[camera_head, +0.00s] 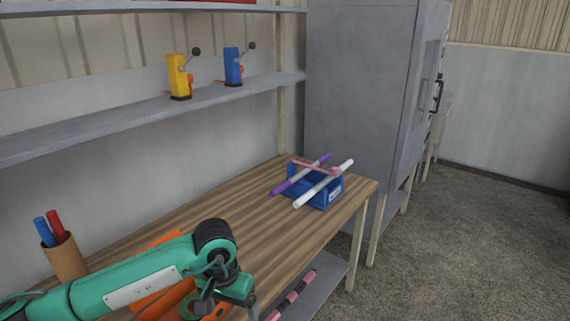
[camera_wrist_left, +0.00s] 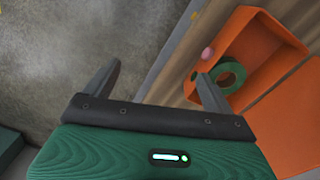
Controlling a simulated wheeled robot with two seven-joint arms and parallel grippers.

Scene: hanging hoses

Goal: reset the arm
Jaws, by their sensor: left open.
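My left arm reaches in from the lower left in the head view, its green forearm over the wooden table. My left gripper (camera_head: 232,300) points down at the table's front edge, partly hidden by its own wrist. In the left wrist view the gripper (camera_wrist_left: 158,70) is open, with its two dark fingers wide apart and nothing between them. Its right finger overlaps the picture of an orange tray (camera_wrist_left: 262,28) that holds a green ring (camera_wrist_left: 236,70) and a small pink thing (camera_wrist_left: 207,53). My right gripper is not in view.
A wooden table (camera_head: 215,205) carries a blue rack (camera_head: 325,196) with purple and white sticks across it, and a brown pen cup (camera_head: 66,260) at left. A shelf (camera_head: 120,116) above holds a yellow device (camera_head: 179,77) and a blue one (camera_head: 232,67). The table's middle is clear.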

